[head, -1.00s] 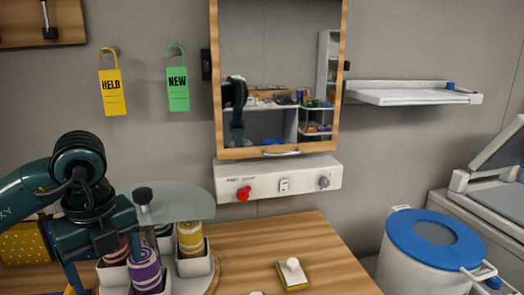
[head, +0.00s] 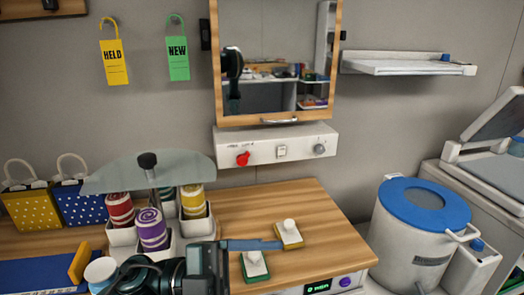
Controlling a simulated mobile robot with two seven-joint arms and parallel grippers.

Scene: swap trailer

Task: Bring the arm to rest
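My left arm comes in low at the left of the head view. Its dark gripper (head: 262,245) lies over the front part of the wooden counter (head: 320,215). A blue finger points right, its tip beside a yellow block with a white knob (head: 289,232). I cannot tell whether it touches the block, nor how far apart the fingers are. A green block with a white knob (head: 255,266) sits just below the finger. My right gripper is out of view.
A carousel of striped rolls (head: 151,228) under a clear disc (head: 125,175) stands left of the gripper. Two dotted bags (head: 30,207) stand farther left. A blue-lidded bin (head: 425,205) is at right. The counter's back right is clear.

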